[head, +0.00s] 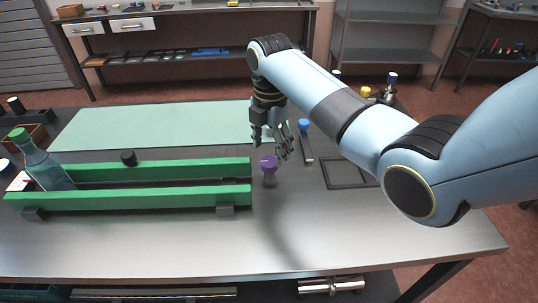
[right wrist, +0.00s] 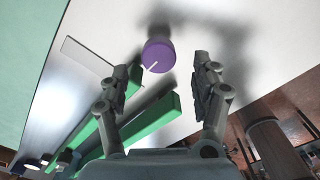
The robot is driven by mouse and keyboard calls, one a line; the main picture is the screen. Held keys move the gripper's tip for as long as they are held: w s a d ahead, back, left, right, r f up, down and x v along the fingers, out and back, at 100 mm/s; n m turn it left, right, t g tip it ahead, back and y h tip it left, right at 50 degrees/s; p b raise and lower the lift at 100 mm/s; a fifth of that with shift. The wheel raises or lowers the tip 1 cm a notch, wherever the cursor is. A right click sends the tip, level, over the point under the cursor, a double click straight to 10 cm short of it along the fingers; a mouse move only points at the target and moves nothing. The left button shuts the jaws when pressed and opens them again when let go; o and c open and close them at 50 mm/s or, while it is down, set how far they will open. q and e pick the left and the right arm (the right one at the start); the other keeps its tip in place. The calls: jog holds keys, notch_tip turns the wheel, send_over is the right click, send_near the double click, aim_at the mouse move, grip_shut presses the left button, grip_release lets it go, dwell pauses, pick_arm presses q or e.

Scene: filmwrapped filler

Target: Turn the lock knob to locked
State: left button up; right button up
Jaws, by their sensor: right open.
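The purple lock knob (head: 268,163) stands upright on a short grey post on the table, just past the right end of the green rails. In the right wrist view the knob (right wrist: 159,53) shows its round top, with a white line pointing to the lower left. My right gripper (head: 272,148) is open and empty, pointing down just above and behind the knob. In the wrist view its fingertips (right wrist: 161,68) stand apart on either side below the knob, not touching it. No lock labels are readable. My left gripper is not in view.
Two long green rails (head: 150,195) run left of the knob, with a clear bottle (head: 45,165) leaning at their left end. A green mat (head: 160,128) lies behind. A blue-topped item (head: 303,126) and a dark frame (head: 345,173) are to the right. The front table is clear.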

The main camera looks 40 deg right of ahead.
aim_at(270, 160)
jog(key=shift+f, duration=1.95)
jog(key=shift+w, duration=0.1)
jog(key=c, duration=0.5)
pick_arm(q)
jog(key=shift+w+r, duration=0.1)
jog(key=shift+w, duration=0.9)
pick_arm(e)
jog(key=c, duration=0.7)
